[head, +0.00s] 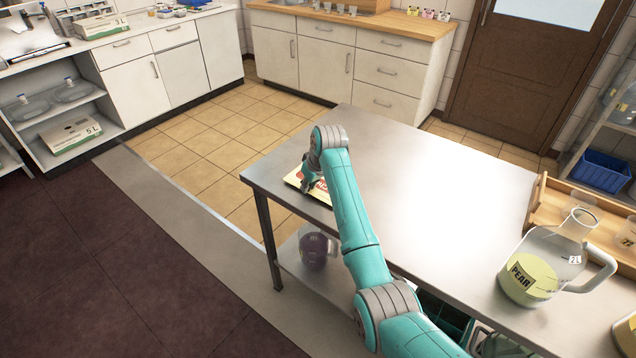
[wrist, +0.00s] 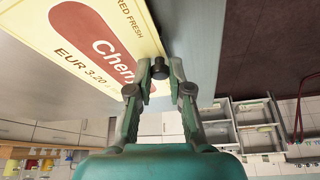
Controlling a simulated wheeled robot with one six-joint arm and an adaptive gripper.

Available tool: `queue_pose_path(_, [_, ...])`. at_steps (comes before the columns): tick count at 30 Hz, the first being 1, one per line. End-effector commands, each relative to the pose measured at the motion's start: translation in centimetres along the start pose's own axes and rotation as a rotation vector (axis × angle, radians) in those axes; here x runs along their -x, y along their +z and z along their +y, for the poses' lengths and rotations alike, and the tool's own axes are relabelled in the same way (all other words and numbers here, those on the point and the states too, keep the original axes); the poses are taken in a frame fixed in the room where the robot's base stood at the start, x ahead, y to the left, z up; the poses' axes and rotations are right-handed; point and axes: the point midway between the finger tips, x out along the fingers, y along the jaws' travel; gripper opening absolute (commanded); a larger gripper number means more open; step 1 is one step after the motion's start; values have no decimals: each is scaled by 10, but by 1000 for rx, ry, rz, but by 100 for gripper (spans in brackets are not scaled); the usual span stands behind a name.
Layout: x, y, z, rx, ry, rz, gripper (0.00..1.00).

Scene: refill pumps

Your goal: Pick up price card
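The price card (head: 318,187) is cream with a red oval and lies at the left edge of the steel table (head: 400,150). In the wrist view the card (wrist: 68,38) fills the upper left, with "Cher…" and "EUR 3.20" readable. My gripper (head: 308,187) points down at the card and covers part of it. In the wrist view its fingertips (wrist: 160,68) are close together at the card's edge, with a dark piece between them. I cannot tell whether they grip the card.
A glass jug labelled "PEAR" (head: 532,275) stands at the table's right end beside a wooden rack (head: 540,212). A dark-filled jug (head: 316,250) is on the shelf below. The table's middle is clear. White cabinets (head: 350,60) stand at the back.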

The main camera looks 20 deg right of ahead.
Motion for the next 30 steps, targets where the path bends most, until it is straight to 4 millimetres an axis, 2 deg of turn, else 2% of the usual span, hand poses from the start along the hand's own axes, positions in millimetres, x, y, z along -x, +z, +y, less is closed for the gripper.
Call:
queue_pose_path(8, [1, 0, 0, 0, 0, 0, 0])
queue_pose_path(11, [7, -4, 0, 0, 0, 1, 0])
queue_pose_path(24, [77, -32, 0, 1, 1, 1, 0])
queue_pose_path(30, [94, -39, 0, 0, 0, 1, 0])
